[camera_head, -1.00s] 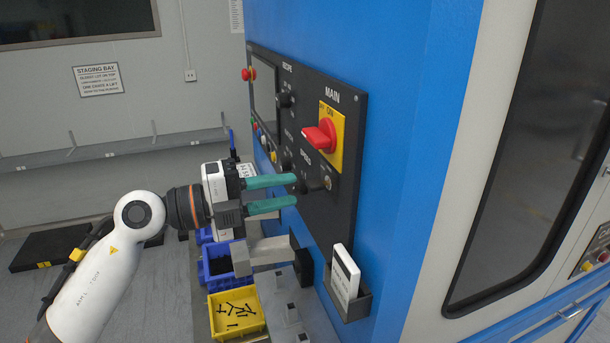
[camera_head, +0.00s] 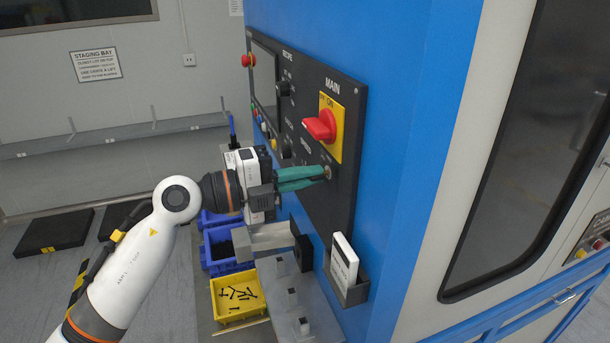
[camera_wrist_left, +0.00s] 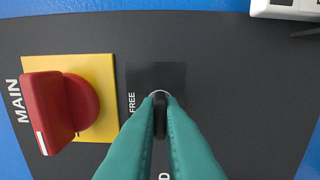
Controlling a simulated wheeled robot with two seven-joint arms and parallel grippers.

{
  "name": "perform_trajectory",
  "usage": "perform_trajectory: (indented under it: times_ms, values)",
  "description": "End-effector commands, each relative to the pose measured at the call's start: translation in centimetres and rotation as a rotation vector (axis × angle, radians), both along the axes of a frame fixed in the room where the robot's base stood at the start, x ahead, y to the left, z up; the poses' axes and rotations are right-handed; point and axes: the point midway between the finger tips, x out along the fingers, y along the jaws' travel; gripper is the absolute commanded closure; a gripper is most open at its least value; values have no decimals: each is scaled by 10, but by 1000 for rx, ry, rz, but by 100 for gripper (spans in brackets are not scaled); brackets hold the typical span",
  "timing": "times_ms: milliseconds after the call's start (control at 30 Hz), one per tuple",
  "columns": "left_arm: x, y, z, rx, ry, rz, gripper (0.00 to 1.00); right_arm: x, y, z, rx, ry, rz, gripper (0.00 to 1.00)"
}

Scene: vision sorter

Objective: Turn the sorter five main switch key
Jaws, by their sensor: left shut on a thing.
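The key (camera_wrist_left: 159,115) is dark and sits in a round metal lock on the black control panel (camera_head: 346,185), below the red main switch (camera_head: 320,126) on its yellow plate. My left gripper (camera_head: 322,173) has its teal fingers shut on the key at the panel. In the left wrist view the fingers (camera_wrist_left: 160,120) close on both sides of the key, with the lock's ring (camera_wrist_left: 160,94) showing just beyond them. The word FREE is printed beside the lock. The red switch also shows at the left of the wrist view (camera_wrist_left: 62,108). My right gripper is not in view.
A card holder (camera_head: 347,288) with a white card is fixed below the panel. A grey bench with blocks (camera_head: 300,325), a yellow bin of bolts (camera_head: 237,299) and blue bins (camera_head: 220,247) lie below my left arm. A blue rail (camera_head: 530,320) runs at the lower right.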

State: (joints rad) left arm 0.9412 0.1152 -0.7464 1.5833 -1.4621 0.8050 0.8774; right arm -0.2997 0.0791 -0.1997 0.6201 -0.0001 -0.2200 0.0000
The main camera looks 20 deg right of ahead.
Motion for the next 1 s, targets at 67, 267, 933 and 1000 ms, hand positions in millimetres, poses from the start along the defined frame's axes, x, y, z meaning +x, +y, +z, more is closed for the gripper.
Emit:
perform_trajectory:
  times_ms: [67, 267, 933, 1000]
  values:
    - [0, 0, -1, 2, -3, -1, 100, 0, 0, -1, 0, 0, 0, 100]
    - [0, 0, -3, 4, -47, -1, 100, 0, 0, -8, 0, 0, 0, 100]
    - [-1, 0, -8, 24, -597, -3, 100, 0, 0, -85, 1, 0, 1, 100]
    - [-1, 0, -8, 27, -664, -4, 100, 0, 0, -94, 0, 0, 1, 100]
